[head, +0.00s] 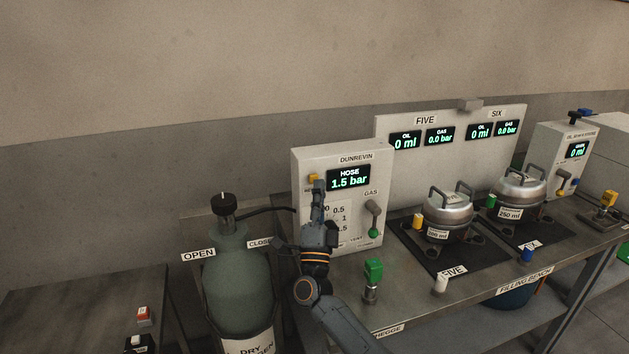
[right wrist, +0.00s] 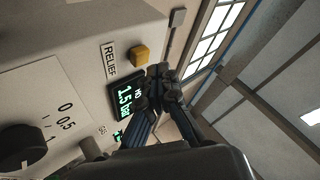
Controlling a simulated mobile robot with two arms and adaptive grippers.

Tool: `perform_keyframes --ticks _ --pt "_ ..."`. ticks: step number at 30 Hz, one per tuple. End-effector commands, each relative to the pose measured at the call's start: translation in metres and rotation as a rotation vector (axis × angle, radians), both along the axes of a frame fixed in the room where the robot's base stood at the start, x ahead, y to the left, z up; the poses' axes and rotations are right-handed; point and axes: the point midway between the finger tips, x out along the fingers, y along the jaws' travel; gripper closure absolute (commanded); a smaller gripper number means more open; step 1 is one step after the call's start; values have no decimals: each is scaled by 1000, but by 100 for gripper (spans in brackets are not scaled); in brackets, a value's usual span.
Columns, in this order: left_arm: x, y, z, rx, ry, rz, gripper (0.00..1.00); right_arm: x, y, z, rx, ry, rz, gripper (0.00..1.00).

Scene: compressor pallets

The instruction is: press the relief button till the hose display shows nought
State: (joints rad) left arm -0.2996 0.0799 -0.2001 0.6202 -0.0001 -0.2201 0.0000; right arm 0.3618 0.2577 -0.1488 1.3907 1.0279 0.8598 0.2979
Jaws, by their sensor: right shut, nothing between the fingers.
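The yellow relief button (head: 313,177) is on the upper left of the white DUNREVIN gas box (head: 305,160). It also shows in the right wrist view (right wrist: 141,53), beside the RELIEF label (right wrist: 109,60). The hose display (head: 348,178) reads 1.5 bar. My right gripper (head: 319,186) is shut and empty, in front of the box just below and right of the button. In the right wrist view its fingertips (right wrist: 161,72) are near the button, with a small gap in the picture. The gripper hides part of the dial and the button's label. My left gripper is not in view.
A GAS lever (head: 373,215) with a green knob is on the box's right side. A green gas cylinder (head: 232,265) stands left of the bench. A green-topped fitting (head: 373,279) stands close to my right arm.

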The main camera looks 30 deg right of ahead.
Motion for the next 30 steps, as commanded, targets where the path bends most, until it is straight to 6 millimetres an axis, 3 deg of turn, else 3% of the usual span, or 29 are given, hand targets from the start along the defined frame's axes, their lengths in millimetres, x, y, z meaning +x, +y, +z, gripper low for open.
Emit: perform_keyframes --ticks 30 --pt "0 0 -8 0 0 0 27 9 -2 0 0 0 0 100"
